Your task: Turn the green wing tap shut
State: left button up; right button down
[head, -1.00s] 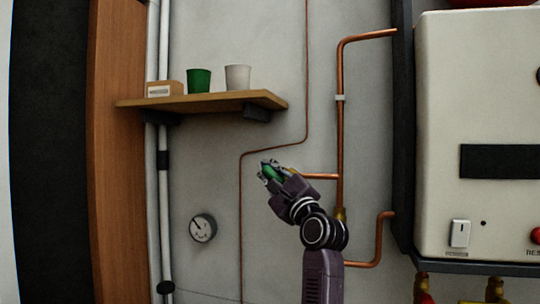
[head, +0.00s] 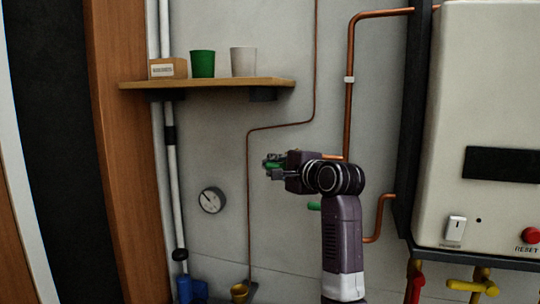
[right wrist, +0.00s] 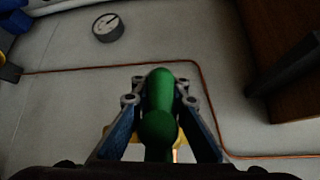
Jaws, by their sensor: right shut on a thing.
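My right gripper (head: 270,168) is in front of the wall, left of the copper pipe, pointing left in the head view. It is shut on the green wing tap (right wrist: 160,92); in the right wrist view the rounded green handle lies between the two fingers. Yellow, brass-like metal shows behind it there. In the head view a green bit shows between the fingertips, and another green end (head: 314,206) shows lower, beside my arm. I cannot tell whether both belong to one tap. The tap's body is mostly hidden by my gripper and arm. My left gripper is not in view.
A wooden shelf (head: 205,86) holds a small box (head: 167,69), a green cup (head: 202,64) and a white cup (head: 243,61). A round gauge (head: 211,200) is on the wall. The white boiler (head: 485,120) stands right, with yellow tap handles (head: 470,286) below. Thin piping runs left of the gripper.

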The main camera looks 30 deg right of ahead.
jog(key=shift+f, duration=0.15)
dwell(0.3)
jog(key=c, duration=1.9)
grip_release()
jog(key=s+r, duration=0.1)
jog(key=s, duration=1.1)
jog(key=shift+r, duration=0.35)
jog(key=shift+w, duration=0.1)
